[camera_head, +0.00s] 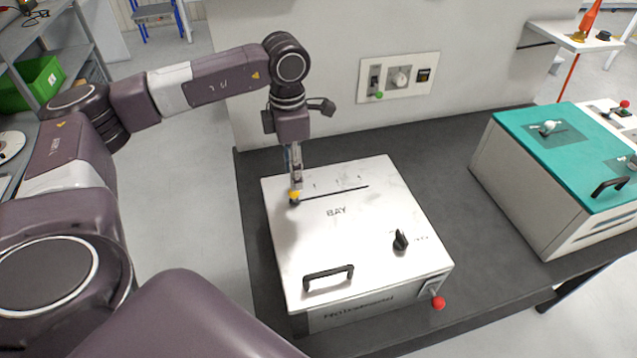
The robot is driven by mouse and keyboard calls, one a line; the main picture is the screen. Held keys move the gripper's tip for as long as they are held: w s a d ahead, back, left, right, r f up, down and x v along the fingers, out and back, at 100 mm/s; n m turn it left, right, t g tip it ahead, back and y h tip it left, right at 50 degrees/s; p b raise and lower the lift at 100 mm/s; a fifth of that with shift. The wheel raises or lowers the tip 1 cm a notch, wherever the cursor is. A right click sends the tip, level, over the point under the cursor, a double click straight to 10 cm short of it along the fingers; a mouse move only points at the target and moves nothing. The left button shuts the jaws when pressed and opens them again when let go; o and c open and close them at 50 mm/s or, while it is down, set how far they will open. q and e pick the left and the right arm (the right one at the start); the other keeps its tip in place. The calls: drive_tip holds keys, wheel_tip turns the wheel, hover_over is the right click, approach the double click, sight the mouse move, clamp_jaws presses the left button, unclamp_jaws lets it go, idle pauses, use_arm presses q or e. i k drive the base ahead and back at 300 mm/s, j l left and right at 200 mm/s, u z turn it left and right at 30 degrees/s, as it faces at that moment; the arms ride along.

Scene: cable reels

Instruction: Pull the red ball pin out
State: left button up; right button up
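A red ball (438,303) on a short metal stem sticks out at the lower right front corner of the silver box marked BAY (350,240). My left gripper (295,190) points down over the far left part of the box lid. Its tips are at a small yellow and black knob (294,197) at the left end of a dark slot. The fingers look close together, but I cannot tell whether they grip the knob. The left gripper is well away from the red ball. My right gripper is not in view.
The lid also has a black handle (328,277) and a black rotary knob (400,240). A teal-topped box (560,150) stands right on the dark bench (440,150), with another red ball (624,104) behind it. A switch panel (398,78) is on the wall behind.

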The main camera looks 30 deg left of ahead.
sight(437, 303)
drive_tip(key=k+l, duration=1.2)
drive_tip(key=l, duration=0.15)
